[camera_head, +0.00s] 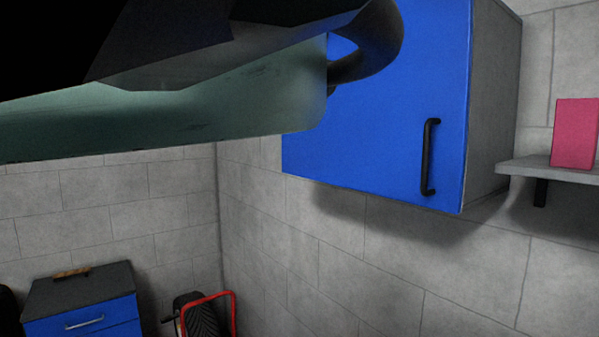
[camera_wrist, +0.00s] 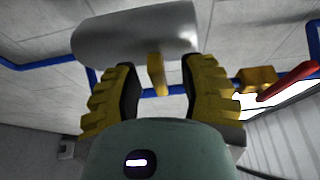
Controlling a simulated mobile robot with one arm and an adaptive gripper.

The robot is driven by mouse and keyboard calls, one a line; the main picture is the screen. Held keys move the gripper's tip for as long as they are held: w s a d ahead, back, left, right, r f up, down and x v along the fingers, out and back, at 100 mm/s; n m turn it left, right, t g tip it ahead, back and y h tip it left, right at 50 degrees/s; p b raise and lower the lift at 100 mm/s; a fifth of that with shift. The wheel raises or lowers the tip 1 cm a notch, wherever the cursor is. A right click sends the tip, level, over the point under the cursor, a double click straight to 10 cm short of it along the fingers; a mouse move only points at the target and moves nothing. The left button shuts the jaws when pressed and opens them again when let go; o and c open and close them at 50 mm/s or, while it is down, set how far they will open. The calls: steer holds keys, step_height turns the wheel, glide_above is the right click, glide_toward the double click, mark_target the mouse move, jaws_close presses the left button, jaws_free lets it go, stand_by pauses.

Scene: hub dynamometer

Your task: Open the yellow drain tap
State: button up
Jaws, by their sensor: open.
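In the wrist view a narrow yellow piece (camera_wrist: 156,76), which may be the drain tap or its handle, shows between the two fingers of my gripper (camera_wrist: 162,66). Its upper end meets a smooth grey cylinder (camera_wrist: 135,32). My gripper is open, with one ribbed yellow finger on each side of the piece. There are visible gaps on both sides, so the fingers look apart from it. I cannot tell how deep it lies between them. The tap is not visible in the head view, where a large dark and greenish part fills the upper left.
A blue pipe (camera_wrist: 45,64) runs behind the fingers. A brass-coloured block (camera_wrist: 258,78) and a red lever (camera_wrist: 288,80) are at right. The head view shows a blue wall cabinet (camera_head: 375,130), a shelf (camera_head: 535,171) with a pink box (camera_head: 575,133), and a blue drawer unit (camera_head: 83,317).

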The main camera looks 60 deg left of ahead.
steer(key=shift+w+d, duration=0.1)
steer(key=shift+w, duration=0.15)
jaws_close()
stand_by(0.3)
